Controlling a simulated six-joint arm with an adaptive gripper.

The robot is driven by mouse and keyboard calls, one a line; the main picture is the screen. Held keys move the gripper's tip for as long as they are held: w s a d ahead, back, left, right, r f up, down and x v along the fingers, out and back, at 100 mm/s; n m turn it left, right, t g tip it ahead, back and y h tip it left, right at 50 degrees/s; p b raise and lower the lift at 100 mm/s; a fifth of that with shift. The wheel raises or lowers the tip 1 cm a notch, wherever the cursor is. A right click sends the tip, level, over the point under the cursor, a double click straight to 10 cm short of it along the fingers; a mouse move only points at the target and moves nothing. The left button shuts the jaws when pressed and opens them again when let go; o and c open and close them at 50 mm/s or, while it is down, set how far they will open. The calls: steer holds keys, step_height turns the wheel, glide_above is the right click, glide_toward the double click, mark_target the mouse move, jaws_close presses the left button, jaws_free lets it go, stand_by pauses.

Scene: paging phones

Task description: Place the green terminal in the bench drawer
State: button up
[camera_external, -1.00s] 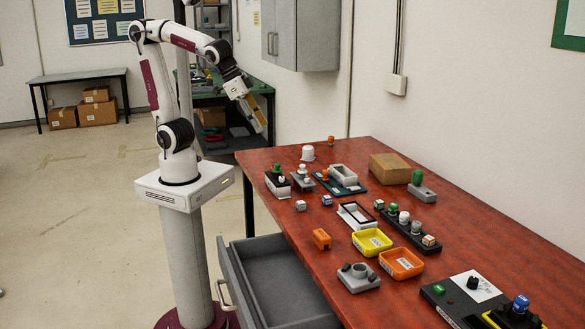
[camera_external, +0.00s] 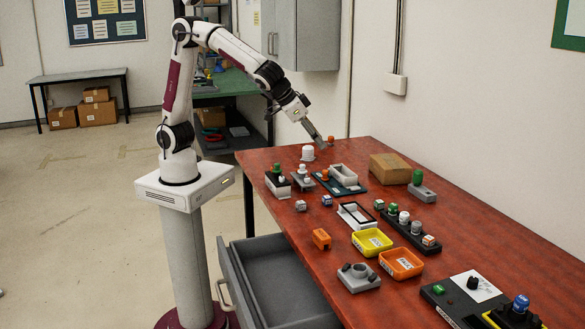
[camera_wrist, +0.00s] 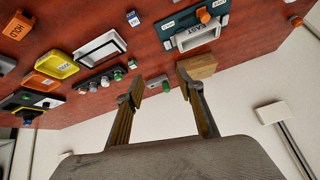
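Several green pieces show, and I cannot tell which is the green terminal. One green piece (camera_external: 417,177) stands upright on a grey block at the right rear; it also shows between my fingers in the wrist view (camera_wrist: 165,87), well beyond them. Another green piece (camera_external: 393,208) is in the dark rack, and another (camera_external: 277,169) is on the black-and-white box at the left. The bench drawer (camera_external: 285,277) is pulled out, and its visible inside is empty. My gripper (camera_external: 322,141) is above the bench's far end, open and empty in the wrist view (camera_wrist: 160,85).
A cardboard box (camera_external: 390,168) stands at the rear right. Yellow (camera_external: 371,242) and orange (camera_external: 401,263) trays, an orange block (camera_external: 321,239) and a grey fixture (camera_external: 359,278) crowd the middle. A dark panel (camera_external: 480,300) is at the near right.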

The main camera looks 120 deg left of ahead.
steer(key=w+f+n, duration=0.1)
steer(key=w+f, duration=0.6)
steer(key=w, duration=0.3)
steer(key=n+t+y, duration=0.1)
glide_toward(377, 202)
steer(key=shift+w+a+f, duration=0.3)
steer(key=shift+w+f, duration=0.1)
steer(key=shift+x, duration=1.25)
steer(key=shift+a+f, duration=0.1)
steer(key=shift+x, duration=2.5)
